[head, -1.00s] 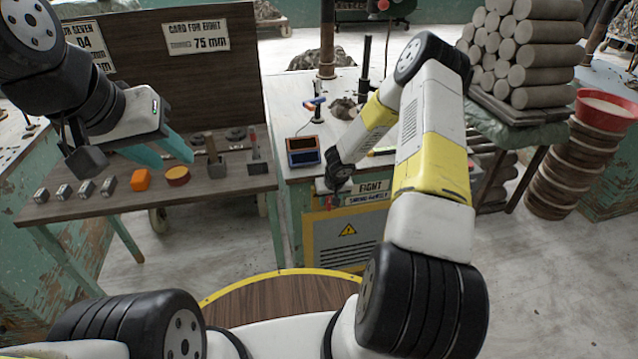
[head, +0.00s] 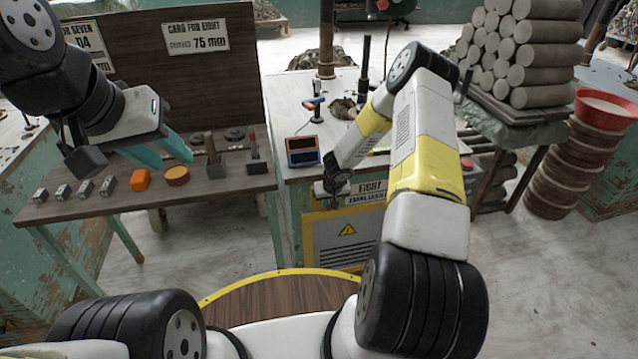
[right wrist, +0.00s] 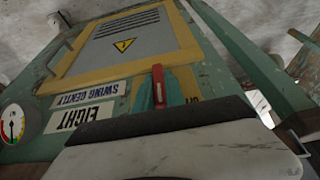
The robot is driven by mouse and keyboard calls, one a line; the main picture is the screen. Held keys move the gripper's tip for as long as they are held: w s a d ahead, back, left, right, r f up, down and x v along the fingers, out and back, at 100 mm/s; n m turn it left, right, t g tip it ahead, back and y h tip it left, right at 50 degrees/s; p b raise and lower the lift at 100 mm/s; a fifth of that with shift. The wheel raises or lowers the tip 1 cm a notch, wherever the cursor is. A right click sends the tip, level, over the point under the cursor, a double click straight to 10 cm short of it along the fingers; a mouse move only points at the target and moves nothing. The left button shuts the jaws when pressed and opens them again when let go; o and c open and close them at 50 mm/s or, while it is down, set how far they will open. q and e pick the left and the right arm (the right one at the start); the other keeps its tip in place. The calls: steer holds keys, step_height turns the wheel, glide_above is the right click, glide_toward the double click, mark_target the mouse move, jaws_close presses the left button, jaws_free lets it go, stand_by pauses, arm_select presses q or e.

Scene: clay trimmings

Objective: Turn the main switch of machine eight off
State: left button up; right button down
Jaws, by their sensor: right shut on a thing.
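Machine eight is the worn green cabinet (right wrist: 222,78) with a yellow-edged vent panel and an EIGHT sign (head: 369,187), which is upside down in the right wrist view (right wrist: 84,124). Its main switch has a red handle (right wrist: 157,80) beside the signs. My right gripper (right wrist: 158,95) is shut on this handle, with teal fingertips on both sides of it. Lettering beside the handle is partly hidden by my gripper and looks like ON. In the head view my right wrist hides most of the switch. My left gripper (head: 162,153) is open and empty above the left bench.
A round gauge (right wrist: 13,124) sits beside the sign. Clay logs (head: 520,50) are stacked at right.

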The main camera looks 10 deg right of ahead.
steer(key=shift+a, duration=0.15)
steer(key=h, duration=0.2)
steer(key=n+h, duration=0.1)
steer(key=shift+a+h, duration=0.2)
steer(key=shift+h, duration=0.2)
steer(key=shift+a+f+n+t+h, duration=0.15)
steer(key=shift+n+t+h, duration=0.4)
steer(key=shift+h, duration=1.5)
steer(key=shift+f+n+t+h, duration=0.15)
steer(key=shift+n+t+h, duration=0.4)
steer(key=shift+h, duration=1.55)
steer(key=shift+a+f+n+t+h, duration=0.15)
steer(key=shift+n+t+h, duration=0.4)
steer(key=shift+h, duration=1.5)
steer(key=shift+d, duration=0.15)
steer(key=c, duration=1.4)
jaws_free()
